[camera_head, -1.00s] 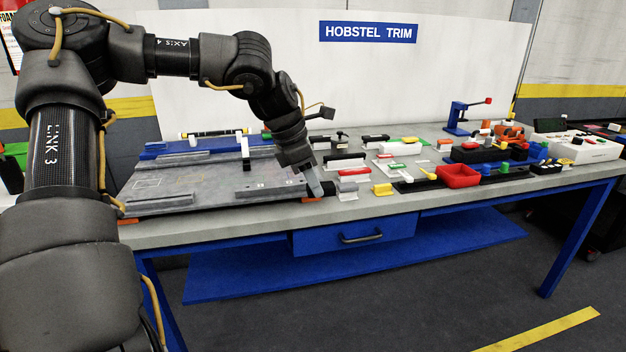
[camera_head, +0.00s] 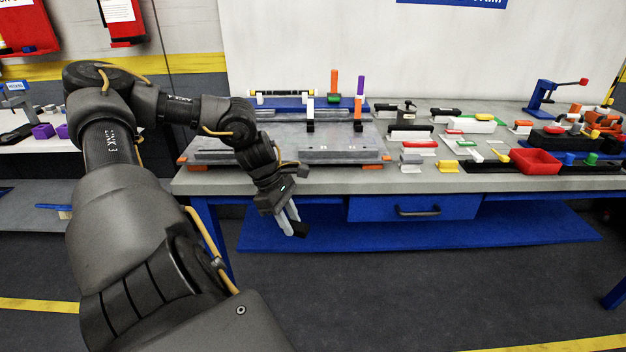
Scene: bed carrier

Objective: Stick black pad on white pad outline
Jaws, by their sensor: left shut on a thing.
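My left gripper (camera_head: 289,218) hangs in front of the workbench's front edge, pointing down. It is shut on a small black pad (camera_head: 300,230), which shows at its fingertips in the air, clear of the table. The grey plate (camera_head: 350,140) lies on the left part of the bench, partly hidden behind my left arm. I cannot make out a white pad outline on it from here. My right gripper is not in view.
The workbench (camera_head: 330,183) carries several small handled blocks and a red tray (camera_head: 535,162) to the right. A blue drawer (camera_head: 412,208) and lower shelf (camera_head: 420,235) lie under it. A side table (camera_head: 35,170) stands at left. Floor in front is clear.

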